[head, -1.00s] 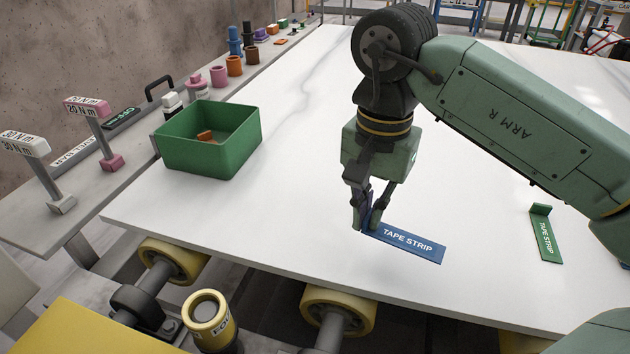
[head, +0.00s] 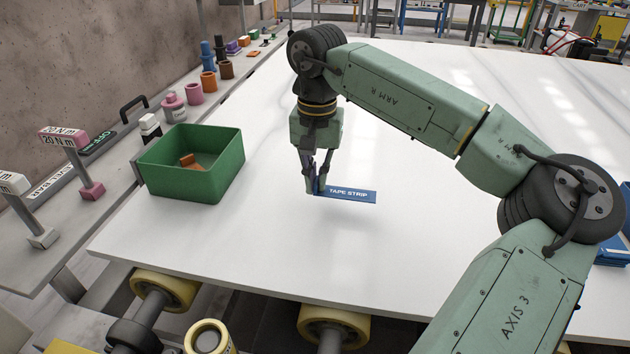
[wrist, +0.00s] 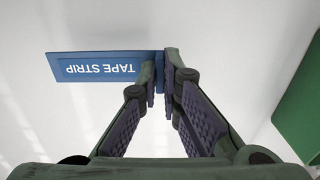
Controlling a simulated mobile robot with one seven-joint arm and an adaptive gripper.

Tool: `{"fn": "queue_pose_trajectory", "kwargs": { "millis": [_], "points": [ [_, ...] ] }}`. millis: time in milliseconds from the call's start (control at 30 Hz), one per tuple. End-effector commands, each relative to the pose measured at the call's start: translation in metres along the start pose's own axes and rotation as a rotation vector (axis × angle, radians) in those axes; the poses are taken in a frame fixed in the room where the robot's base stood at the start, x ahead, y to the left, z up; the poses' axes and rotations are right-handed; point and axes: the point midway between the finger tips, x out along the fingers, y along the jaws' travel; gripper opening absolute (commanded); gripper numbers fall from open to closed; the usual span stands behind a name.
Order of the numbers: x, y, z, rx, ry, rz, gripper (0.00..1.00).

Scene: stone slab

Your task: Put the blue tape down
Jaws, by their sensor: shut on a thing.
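The blue tape (head: 350,196) is a flat strip with a raised tab at its left end and the words "TAPE STRIP" on it. My gripper (head: 317,188) is shut on that tab, above the white slab (head: 300,240). In the wrist view the strip (wrist: 105,66) sticks out to the left of my gripper (wrist: 165,75), with the tab between the fingertips. The strip looks level and close to the slab. I cannot tell whether it touches the surface.
A green bin (head: 222,178) with small orange-brown pieces (head: 190,162) stands on the slab to the left. A side ledge holds cups (head: 208,82) and torque tools (head: 68,150). The slab around the tape is clear.

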Motion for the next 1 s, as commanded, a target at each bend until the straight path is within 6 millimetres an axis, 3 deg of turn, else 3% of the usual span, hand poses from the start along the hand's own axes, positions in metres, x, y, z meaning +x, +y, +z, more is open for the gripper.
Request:
{"fn": "queue_pose_trajectory", "kwargs": {
  "millis": [200,467,833,867,1000],
  "points": [
    [0.001,-0.007,-0.014,0.001,0.000,0.001,0.00],
    [0.036,-0.006,-0.014,0.000,-0.001,0.001,0.00],
    [0.042,-0.006,-0.014,0.001,0.000,0.001,0.00],
    [0.041,-0.006,-0.014,0.001,0.001,0.001,0.08],
    [0.040,-0.006,-0.014,0.001,0.000,0.001,0.17]
  ]
}}
